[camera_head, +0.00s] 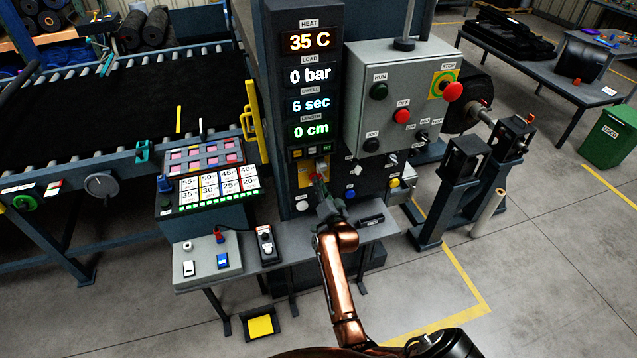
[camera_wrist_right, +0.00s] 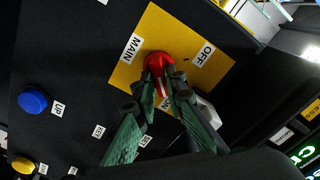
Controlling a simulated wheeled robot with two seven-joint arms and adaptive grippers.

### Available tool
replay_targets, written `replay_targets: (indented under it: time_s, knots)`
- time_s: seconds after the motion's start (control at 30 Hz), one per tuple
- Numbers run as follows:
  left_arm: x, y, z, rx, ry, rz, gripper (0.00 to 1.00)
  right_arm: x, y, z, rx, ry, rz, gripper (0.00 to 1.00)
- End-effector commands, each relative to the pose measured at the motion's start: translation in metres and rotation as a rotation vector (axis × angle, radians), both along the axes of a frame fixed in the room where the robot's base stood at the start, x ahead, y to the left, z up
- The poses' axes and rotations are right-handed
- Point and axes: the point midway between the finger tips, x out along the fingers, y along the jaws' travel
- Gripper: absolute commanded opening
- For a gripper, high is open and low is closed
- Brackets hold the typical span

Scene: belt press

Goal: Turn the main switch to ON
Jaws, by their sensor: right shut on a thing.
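The main switch is a red knob (camera_wrist_right: 157,60) on a yellow plate (camera_wrist_right: 143,75) marked MAIN, OFF and ON in the right wrist view. My right gripper (camera_wrist_right: 165,80) is shut on this knob, with one finger on each side. A pale strip between the fingers points toward the partly hidden ON label, and the OFF label (camera_wrist_right: 203,54) is off to one side. In the head view the yellow plate (camera_head: 304,175) is on the dark column below the displays, and my right gripper (camera_head: 322,188) reaches it from the front. My left gripper is not in view.
A blue button (camera_wrist_right: 33,101) and a yellow button (camera_wrist_right: 23,165) are on the same dark panel. A grey control box (camera_head: 398,95) with RUN, OFF and STOP buttons stands right of the column. A shelf with small switches (camera_head: 207,257) and a keypad console (camera_head: 208,180) are at left.

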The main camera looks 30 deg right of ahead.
Motion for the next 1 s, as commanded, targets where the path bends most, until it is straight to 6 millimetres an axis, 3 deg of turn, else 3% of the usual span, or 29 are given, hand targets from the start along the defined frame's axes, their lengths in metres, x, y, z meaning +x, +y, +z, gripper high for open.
replay_targets:
  time_s: [0.63,0.67,0.7,0.9,1.0]
  knots:
    - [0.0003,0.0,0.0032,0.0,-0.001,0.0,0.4,-0.0001,0.0,-0.0013,0.054,-0.011,0.001,0.0]
    - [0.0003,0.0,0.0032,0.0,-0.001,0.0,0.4,-0.0001,0.0,-0.0014,0.054,-0.011,0.0,0.12]
    - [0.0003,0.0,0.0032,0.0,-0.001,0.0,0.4,-0.0001,0.0,-0.0013,0.053,-0.011,0.0,0.15]
    - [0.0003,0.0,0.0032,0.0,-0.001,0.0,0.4,-0.0002,-0.0002,-0.0009,0.052,-0.011,0.0,0.28]
    - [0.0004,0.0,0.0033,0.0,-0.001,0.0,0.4,-0.0001,-0.0003,-0.0007,0.052,-0.012,0.0,0.28]
